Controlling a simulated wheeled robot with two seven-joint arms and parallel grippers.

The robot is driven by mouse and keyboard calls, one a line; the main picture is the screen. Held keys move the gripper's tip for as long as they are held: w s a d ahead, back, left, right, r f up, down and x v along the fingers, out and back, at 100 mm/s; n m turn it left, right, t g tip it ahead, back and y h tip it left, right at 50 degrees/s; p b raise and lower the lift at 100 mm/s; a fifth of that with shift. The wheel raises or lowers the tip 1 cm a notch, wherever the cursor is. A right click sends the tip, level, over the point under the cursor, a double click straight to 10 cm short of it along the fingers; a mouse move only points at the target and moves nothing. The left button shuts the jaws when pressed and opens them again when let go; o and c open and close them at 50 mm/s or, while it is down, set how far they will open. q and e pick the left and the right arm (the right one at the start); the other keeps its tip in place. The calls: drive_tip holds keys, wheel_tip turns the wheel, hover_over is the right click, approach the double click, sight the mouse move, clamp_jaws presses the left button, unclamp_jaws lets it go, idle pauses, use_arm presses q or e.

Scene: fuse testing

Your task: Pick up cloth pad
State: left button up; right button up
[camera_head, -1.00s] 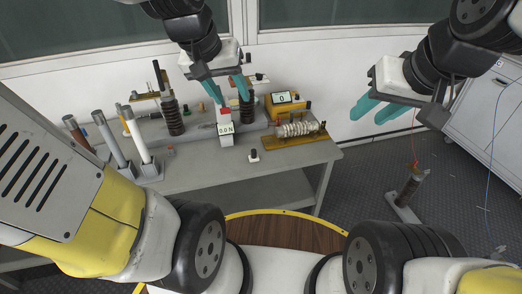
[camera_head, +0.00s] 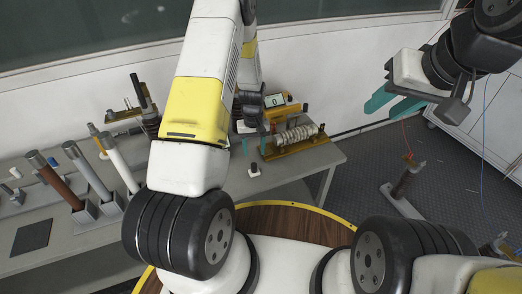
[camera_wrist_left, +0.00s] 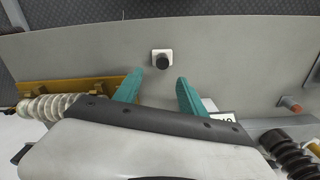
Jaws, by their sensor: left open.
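A flat dark grey square (camera_head: 31,237), which looks like the cloth pad, lies on the grey table at the far left of the head view. It is not seen in the left wrist view. My left gripper (camera_head: 258,147) is far to the right of it, partly hidden by my own arm. Its teal fingers also show in the left wrist view (camera_wrist_left: 160,93), apart with nothing between them. A small white block with a black knob (camera_wrist_left: 162,60) sits just beyond the fingertips. My right gripper (camera_head: 390,104) is open and empty at the right, away from the table.
Several upright rods (camera_head: 90,172) stand on the table behind and right of the dark square. A coil on a yellow base (camera_head: 293,138) and a yellow meter (camera_head: 280,103) stand near my left gripper. My left arm covers the table's middle.

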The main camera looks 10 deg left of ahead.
sight(254, 164)
use_arm(q)
drive_tip(key=f, duration=0.5)
drive_tip(key=s+f, duration=0.1)
drive_tip(key=f, duration=0.2)
clamp_jaws()
